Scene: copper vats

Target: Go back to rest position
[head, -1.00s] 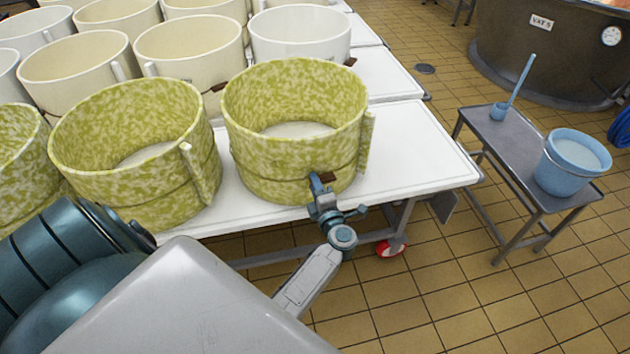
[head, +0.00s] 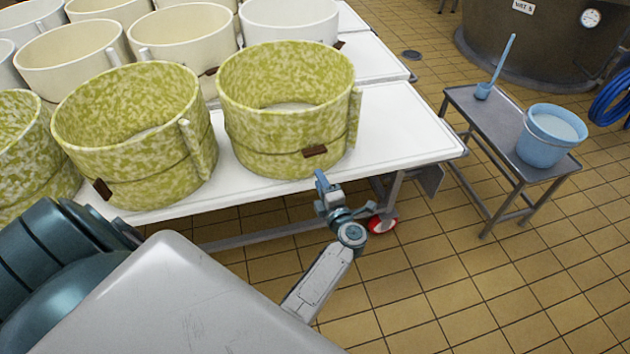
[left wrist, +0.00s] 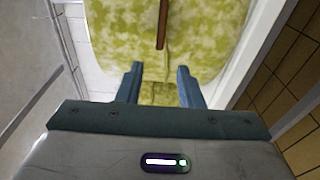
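My left gripper (head: 322,182) is in front of the white table's near edge, just below a yellow-green mottled mould (head: 285,105) with a brown tab (head: 314,151) on its near side. The gripper is apart from the tab. In the left wrist view the two blue fingers of my left gripper (left wrist: 158,80) are spread with nothing between them. The mould's mottled wall (left wrist: 115,35) and its brown strap or tab (left wrist: 163,25) show beyond the fingertips. My right gripper is in neither view.
More mottled moulds (head: 135,135) and cream moulds (head: 185,45) crowd the white table (head: 410,135). A grey side table (head: 490,125) at the right holds a blue bucket (head: 550,135) and a blue ladle (head: 485,90). A dark vat (head: 540,45) stands behind. Tiled floor is clear between the tables.

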